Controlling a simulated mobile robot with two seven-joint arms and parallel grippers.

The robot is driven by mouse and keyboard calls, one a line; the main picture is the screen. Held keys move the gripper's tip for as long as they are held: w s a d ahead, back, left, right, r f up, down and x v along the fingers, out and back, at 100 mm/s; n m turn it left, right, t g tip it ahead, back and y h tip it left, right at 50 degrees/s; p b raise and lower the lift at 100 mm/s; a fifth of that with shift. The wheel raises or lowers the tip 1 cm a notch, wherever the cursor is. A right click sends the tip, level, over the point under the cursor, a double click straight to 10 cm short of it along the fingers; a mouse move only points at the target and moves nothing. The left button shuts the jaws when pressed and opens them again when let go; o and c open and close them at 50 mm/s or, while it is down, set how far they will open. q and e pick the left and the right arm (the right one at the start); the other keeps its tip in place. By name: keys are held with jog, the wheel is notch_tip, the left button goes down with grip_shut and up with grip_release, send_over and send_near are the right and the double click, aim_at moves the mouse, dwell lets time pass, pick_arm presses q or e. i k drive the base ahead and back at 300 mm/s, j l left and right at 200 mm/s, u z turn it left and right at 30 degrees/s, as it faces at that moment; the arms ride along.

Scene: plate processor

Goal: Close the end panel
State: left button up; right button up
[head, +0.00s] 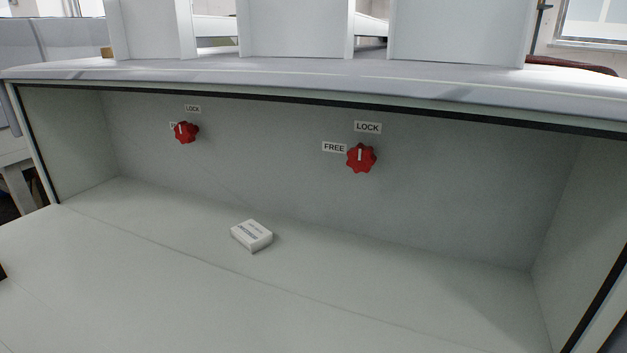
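The wide compartment of the machine stands open in front of me. A flat pale panel (110,285) extends toward me, level with the compartment floor beyond a thin seam; it looks like the end panel folded down. On the back wall are two red knobs, a left knob (187,133) and a right knob (361,158), each with LOCK and FREE labels. The right knob's white mark points roughly up, toward LOCK. The left knob's mark is too small to read surely, and its FREE label is partly hidden. Neither gripper is in view.
A small white box (252,235) lies on the compartment floor, in front of and between the knobs. A dark object (2,272) is cut off at the left edge. White upright units (290,28) stand on top. The rest of the floor is clear.

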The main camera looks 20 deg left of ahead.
aim_at(72, 281)
jog(key=k, duration=1)
